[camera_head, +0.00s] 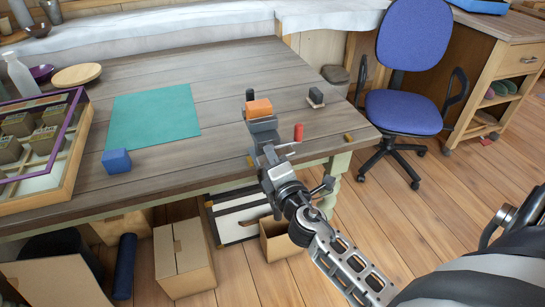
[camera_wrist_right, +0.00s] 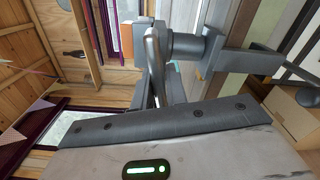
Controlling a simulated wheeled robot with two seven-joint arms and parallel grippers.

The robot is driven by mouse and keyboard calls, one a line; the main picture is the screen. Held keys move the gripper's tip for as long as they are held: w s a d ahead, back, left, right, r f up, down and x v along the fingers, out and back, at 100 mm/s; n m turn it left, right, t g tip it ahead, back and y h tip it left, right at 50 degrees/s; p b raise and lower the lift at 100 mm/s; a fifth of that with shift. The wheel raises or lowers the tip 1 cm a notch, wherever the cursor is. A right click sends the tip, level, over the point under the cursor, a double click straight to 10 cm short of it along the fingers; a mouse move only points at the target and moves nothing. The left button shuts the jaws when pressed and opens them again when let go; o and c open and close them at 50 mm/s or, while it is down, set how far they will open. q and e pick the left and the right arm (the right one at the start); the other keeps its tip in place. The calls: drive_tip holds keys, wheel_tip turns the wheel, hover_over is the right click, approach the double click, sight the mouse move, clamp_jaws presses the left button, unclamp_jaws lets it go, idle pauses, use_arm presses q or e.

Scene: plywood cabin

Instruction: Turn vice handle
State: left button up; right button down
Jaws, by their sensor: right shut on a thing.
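A grey vice (camera_head: 264,132) is fixed at the front edge of the workbench, with an orange block (camera_head: 259,108) at its jaws. My right gripper (camera_head: 284,186) is in front of the vice and shut on its handle (camera_head: 325,187). One end of the handle sticks out to the right of the gripper. In the right wrist view the metal handle (camera_wrist_right: 155,62) runs up from the gripper beside the grey vice screw (camera_wrist_right: 187,46). The orange block (camera_wrist_right: 127,38) shows behind it. The gripper hides part of the handle. My left gripper is not in view.
The wooden workbench (camera_head: 215,75) carries a green mat (camera_head: 152,118), a blue block (camera_head: 117,161) and a purple-edged divided case (camera_head: 75,150). A red upright piece (camera_head: 298,132) stands close right of the vice. Cardboard boxes (camera_head: 183,255) lie below; a blue chair (camera_head: 405,110) stands right.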

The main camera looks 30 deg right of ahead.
use_arm(q)
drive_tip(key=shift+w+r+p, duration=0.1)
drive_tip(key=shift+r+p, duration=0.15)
drive_tip(key=shift+p, duration=0.1)
use_arm(e)
drive_tip(key=shift+d+n, duration=0.1)
drive_tip(key=shift+n, duration=2.2)
use_arm(q)
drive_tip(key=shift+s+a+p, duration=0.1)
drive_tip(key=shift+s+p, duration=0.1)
drive_tip(key=shift+p, duration=0.2)
use_arm(e)
drive_tip(key=shift+d+f+n, duration=0.1)
drive_tip(key=shift+n, duration=1.5)
use_arm(q)
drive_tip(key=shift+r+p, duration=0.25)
drive_tip(key=shift+p, duration=0.1)
use_arm(e)
drive_tip(key=shift+n, duration=1.1)
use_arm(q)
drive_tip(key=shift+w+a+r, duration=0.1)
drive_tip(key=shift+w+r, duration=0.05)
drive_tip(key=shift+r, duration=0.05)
use_arm(e)
drive_tip(key=shift+d+f+n, duration=0.1)
drive_tip(key=shift+n, duration=0.5)
use_arm(q)
drive_tip(key=shift+p, duration=0.5)
use_arm(e)
drive_tip(key=shift+n, duration=0.7)
